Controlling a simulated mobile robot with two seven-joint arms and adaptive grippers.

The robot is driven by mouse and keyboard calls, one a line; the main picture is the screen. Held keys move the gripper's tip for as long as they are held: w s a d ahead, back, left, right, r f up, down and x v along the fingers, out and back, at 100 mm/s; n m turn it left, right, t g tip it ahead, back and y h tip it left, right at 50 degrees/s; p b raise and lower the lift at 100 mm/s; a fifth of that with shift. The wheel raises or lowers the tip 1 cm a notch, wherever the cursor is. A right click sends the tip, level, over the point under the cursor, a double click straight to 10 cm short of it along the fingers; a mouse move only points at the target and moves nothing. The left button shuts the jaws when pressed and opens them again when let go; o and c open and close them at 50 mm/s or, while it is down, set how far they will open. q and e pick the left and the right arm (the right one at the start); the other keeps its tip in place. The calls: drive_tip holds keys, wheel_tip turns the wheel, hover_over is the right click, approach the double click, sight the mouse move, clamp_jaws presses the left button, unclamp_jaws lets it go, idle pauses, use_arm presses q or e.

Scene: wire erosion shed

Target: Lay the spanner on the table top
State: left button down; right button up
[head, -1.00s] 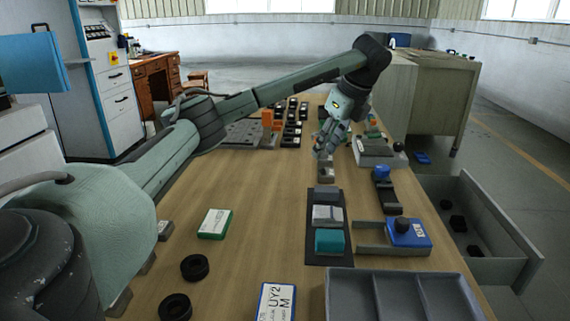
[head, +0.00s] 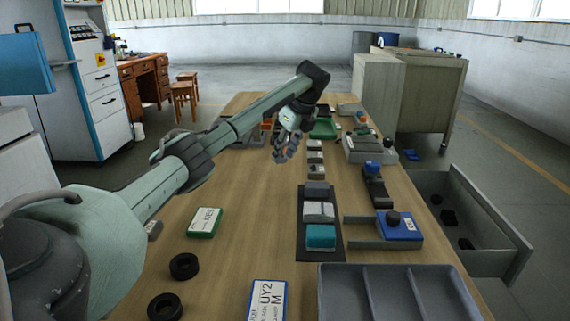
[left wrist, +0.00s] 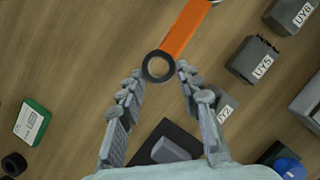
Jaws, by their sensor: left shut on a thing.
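The spanner (left wrist: 184,30) has an orange handle and a dark ring end, and shows at the top of the left wrist view. My left gripper (left wrist: 161,70) is shut on it at the ring end; the handle runs away toward the top edge, where its far end is cut off. In the head view my left gripper (head: 281,158) is over the wooden table top (head: 235,245), left of a row of grey blocks. I cannot make out the spanner clearly there, nor tell its height above the wood. My right gripper is not in view.
Grey labelled blocks (left wrist: 254,61) stand right of the spanner. A dark mat (head: 305,254) with blocks, a grey divided tray (head: 345,300), a green-edged box (head: 204,222) and black rings (head: 184,266) are nearer. An open drawer (head: 490,245) juts out at right.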

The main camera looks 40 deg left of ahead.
sight(285, 162)
use_arm(q)
wheel_tip(285, 162, down, 4)
drive_tip(key=shift+r, duration=0.2)
drive_tip(key=shift+f, duration=0.1)
drive_tip(key=c, duration=1.4)
unclamp_jaws()
drive_tip(key=shift+c, duration=0.2)
drive_tip(key=o, duration=0.4)
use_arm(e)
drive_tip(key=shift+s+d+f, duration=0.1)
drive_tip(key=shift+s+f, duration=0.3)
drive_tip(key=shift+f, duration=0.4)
use_arm(q)
drive_tip(key=v, duration=1.2)
drive_tip(key=shift+p, duration=0.45)
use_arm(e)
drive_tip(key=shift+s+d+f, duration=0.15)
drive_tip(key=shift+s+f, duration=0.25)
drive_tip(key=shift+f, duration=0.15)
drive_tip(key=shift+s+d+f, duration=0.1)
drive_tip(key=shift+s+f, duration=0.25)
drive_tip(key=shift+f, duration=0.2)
